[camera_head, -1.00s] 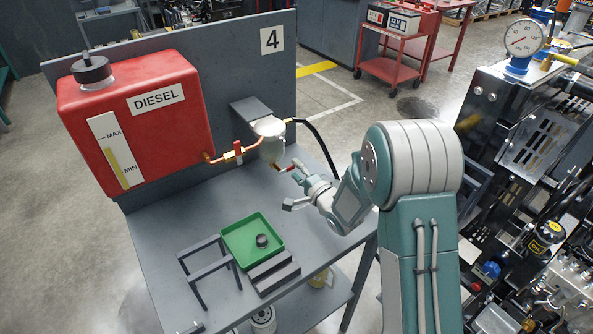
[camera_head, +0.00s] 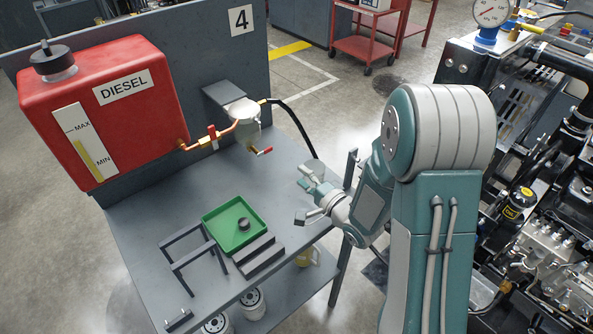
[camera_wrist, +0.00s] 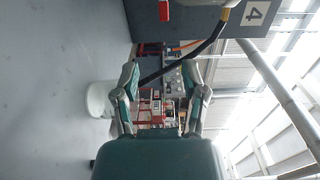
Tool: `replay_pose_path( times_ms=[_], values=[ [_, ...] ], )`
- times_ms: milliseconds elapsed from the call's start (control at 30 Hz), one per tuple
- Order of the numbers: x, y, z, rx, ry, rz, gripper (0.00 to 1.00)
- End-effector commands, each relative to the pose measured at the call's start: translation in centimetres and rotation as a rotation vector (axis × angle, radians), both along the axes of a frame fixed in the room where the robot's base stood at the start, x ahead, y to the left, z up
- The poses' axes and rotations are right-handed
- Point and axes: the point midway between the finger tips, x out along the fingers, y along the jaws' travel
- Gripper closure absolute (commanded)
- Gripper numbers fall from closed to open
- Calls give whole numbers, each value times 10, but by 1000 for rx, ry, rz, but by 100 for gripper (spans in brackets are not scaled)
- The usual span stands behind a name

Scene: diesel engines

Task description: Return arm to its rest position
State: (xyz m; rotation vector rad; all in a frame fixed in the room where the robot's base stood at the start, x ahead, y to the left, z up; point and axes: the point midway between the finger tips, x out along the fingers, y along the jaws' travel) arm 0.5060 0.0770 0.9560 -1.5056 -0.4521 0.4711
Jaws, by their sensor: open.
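My gripper (camera_head: 306,198) is open and empty, low over the right side of the grey bench (camera_head: 165,225). My arm folds down to it from the large joint at the right. In the wrist view, the two fingers of my gripper (camera_wrist: 161,78) stand apart with nothing between them. The pale filter unit (camera_head: 243,112) hangs on the bench's back panel, with a small red-handled valve (camera_head: 265,151) under it. My gripper is apart from that valve, to its lower right. A pale cup (camera_head: 314,169) stands just behind my fingers; it also shows in the wrist view (camera_wrist: 101,98).
A red diesel tank (camera_head: 130,122) is at the left of the bench. A green tray (camera_head: 221,240) holding a dark round part, a dark frame (camera_head: 184,262) and a stepped block (camera_head: 258,256) lie in front. An engine (camera_head: 530,200) stands close at the right.

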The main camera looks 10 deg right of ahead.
Motion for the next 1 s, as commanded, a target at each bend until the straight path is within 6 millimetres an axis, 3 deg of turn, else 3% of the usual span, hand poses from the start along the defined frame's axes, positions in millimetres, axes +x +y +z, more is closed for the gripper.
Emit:
replay_pose_path(
  times_ms=[500, 767, 1000],
  values=[
    [2, -1, 5, -35, -7, -12, 44],
    [11, -28, 41, -460, -22, -143, 44],
    [-8, -61, 79, -860, 47, -222, 44]
  ],
)
